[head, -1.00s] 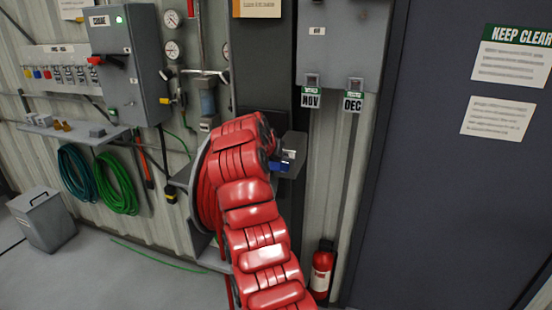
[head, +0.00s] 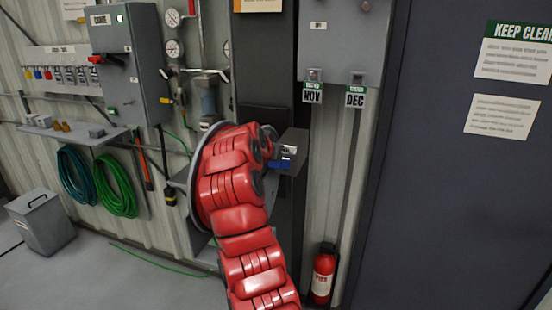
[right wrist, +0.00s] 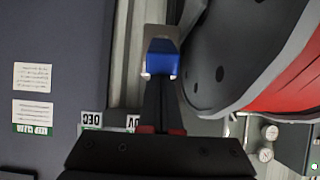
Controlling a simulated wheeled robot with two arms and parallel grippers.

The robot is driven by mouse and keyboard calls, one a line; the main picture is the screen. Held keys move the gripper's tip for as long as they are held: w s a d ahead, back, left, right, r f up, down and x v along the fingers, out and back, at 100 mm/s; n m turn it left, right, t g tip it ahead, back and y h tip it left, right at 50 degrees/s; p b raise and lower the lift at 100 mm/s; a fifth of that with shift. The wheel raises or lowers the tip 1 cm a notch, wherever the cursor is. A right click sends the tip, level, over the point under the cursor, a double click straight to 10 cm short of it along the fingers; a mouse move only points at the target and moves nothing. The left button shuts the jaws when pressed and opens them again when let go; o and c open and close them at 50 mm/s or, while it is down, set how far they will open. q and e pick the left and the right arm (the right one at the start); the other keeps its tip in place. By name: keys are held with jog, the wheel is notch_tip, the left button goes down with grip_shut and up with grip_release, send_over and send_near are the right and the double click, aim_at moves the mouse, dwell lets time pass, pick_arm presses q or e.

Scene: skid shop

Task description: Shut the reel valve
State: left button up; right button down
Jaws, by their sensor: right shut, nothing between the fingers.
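The reel (head: 203,165) stands against the wall, mostly hidden behind my red right arm. A blue valve handle (head: 279,164) shows just right of the arm, beside the dark post. In the right wrist view the blue handle (right wrist: 162,60) lies right at the tips of my right gripper (right wrist: 159,78), with a grey metal piece behind it. The gripper is shut with nothing between its fingers. I cannot tell whether its tips touch the handle. The valve body is largely hidden. My left gripper is not in view.
A large grey rim with red (right wrist: 285,85) is close beside the gripper in the right wrist view. A fire extinguisher (head: 323,272) stands on the floor below. A grey box with NOV and DEC tags (head: 340,45) hangs above. Green hose (head: 116,187) hangs at left.

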notch_tip(320, 180, down, 11)
jog(key=s+t+h+b, duration=0.2)
jog(key=t+b, duration=0.3)
jog(key=b, duration=1.6)
jog(key=shift+s+a+t, duration=0.15)
jog(key=shift+a+t, duration=0.2)
jog(key=shift+t, duration=0.05)
